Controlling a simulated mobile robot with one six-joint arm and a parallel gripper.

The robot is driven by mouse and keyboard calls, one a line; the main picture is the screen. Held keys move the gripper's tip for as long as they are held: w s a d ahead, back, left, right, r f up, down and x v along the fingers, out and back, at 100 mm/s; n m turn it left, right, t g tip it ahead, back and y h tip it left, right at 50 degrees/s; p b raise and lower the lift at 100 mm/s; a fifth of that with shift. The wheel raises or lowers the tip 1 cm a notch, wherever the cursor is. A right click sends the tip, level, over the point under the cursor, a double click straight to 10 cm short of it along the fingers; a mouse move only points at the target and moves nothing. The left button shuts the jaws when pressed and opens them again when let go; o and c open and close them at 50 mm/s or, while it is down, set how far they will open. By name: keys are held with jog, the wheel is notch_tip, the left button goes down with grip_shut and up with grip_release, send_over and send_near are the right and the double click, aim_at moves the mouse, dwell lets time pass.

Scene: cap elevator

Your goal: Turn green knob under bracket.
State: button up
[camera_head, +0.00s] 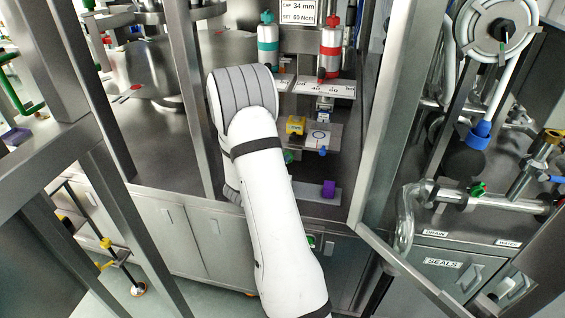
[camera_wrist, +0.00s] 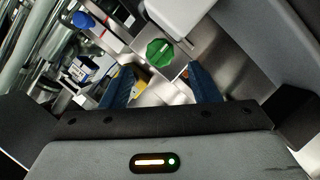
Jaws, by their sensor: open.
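The green knob (camera_wrist: 160,53) shows in the wrist view as a ribbed round knob with a pale line across it, beneath a light grey bracket (camera_wrist: 178,14). My gripper (camera_wrist: 160,80) is open, with its two blue fingers apart on the left and right below the knob in the picture. The fingers appear short of the knob, with nothing between them. In the head view a small green part (camera_head: 289,156) shows just right of my arm, which hides most of it. My gripper is hidden behind my arm in the head view.
Metal frame posts (camera_head: 187,90) flank the bay.

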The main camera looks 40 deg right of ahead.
jog(key=shift+v, duration=1.45)
